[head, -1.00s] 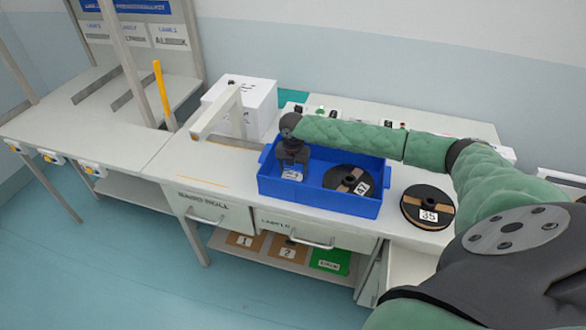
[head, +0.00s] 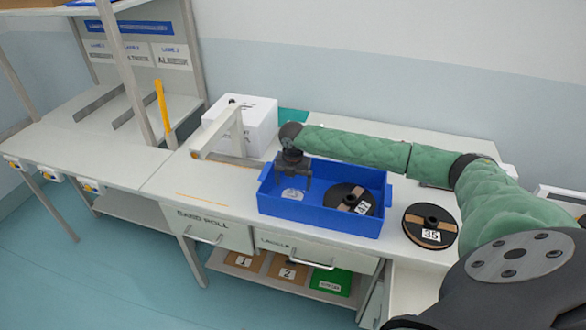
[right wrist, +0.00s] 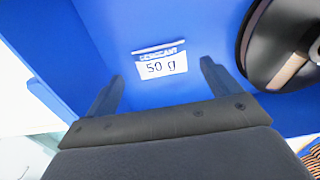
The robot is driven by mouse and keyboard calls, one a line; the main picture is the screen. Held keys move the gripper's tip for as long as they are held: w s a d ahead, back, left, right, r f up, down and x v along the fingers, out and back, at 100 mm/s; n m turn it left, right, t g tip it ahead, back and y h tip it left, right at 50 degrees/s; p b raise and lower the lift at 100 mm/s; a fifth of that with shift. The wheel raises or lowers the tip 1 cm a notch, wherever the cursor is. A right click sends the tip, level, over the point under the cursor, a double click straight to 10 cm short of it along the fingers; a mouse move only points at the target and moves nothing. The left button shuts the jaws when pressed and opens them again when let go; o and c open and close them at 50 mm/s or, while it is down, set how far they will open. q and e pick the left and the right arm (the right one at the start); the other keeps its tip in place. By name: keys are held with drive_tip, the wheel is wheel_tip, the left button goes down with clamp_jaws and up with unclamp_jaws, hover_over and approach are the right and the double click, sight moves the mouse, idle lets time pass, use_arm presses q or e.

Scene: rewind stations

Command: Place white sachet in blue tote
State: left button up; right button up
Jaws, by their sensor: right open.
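The white sachet (head: 292,194), printed "50 g", lies on the floor of the blue tote (head: 318,222). In the right wrist view the sachet (right wrist: 160,62) lies flat on the blue floor, beyond and between the fingertips. My right gripper (head: 293,180) is over the left part of the tote, above the sachet. Its two fingers (right wrist: 162,82) are spread apart with nothing between them. My left gripper is not in view.
A black reel (head: 346,193) lies in the tote's right part, also seen in the wrist view (right wrist: 275,45). Another reel, marked 35 (head: 431,218), lies on the bench right of the tote. A white box (head: 250,112) stands behind, left of the tote.

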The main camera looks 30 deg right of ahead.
sight(293, 191)
use_arm(q)
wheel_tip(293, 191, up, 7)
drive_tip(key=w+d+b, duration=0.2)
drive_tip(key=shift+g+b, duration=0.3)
drive_tip(key=shift+b, duration=0.1)
use_arm(e)
wheel_tip(293, 191, up, 9)
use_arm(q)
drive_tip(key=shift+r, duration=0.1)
